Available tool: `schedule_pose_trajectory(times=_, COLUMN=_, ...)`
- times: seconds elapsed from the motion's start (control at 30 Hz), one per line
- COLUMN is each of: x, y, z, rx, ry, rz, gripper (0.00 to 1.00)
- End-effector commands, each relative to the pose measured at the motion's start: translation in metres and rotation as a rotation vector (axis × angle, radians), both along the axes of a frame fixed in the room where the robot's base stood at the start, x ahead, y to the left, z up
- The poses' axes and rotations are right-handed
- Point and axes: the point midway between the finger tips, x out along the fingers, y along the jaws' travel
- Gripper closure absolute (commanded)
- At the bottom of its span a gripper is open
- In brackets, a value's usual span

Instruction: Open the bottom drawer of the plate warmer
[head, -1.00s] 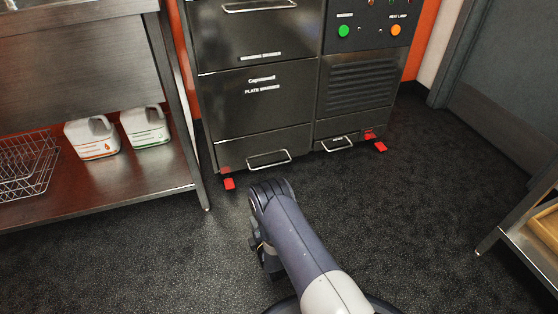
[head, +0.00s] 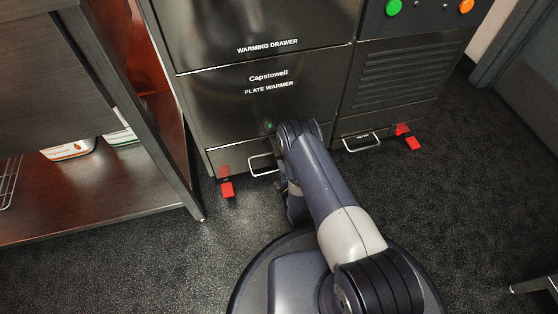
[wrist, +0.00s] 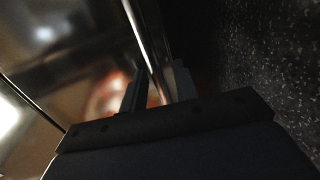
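The plate warmer (head: 215,110) is a dark steel cabinet with stacked drawer fronts on its left side. Its bottom drawer (head: 229,158) looks shut and has a bright bar handle (head: 263,174). My arm covers the right part of that drawer and handle. My gripper is low in front of the drawer, mostly hidden behind my arm in the head view. In the wrist view my gripper (wrist: 159,88) has its two fingers apart, with a shiny bar (wrist: 146,45), apparently the handle, running between them. I cannot tell whether the fingers touch it.
A smaller handle (head: 361,144) sits low on the right under a vented panel (head: 405,75). Red feet (head: 227,189) stick out at the cabinet's base. The dark floor (head: 450,200) to the right is largely clear.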

Motion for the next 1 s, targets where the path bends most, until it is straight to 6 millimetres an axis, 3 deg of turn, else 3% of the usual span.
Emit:
schedule_pose_trajectory(times=0.37, x=-0.0022, y=-0.0004, z=-0.0011, rx=0.000, ry=0.001, rz=0.000, gripper=0.71)
schedule_pose_trajectory(times=0.73, x=-0.0020, y=-0.0004, z=-0.0010, rx=0.000, ry=0.001, rz=0.000, gripper=1.00)
schedule_pose_trajectory(times=1.0, x=-0.0021, y=-0.0004, z=-0.0011, rx=0.000, ry=0.001, rz=0.000, gripper=1.00)
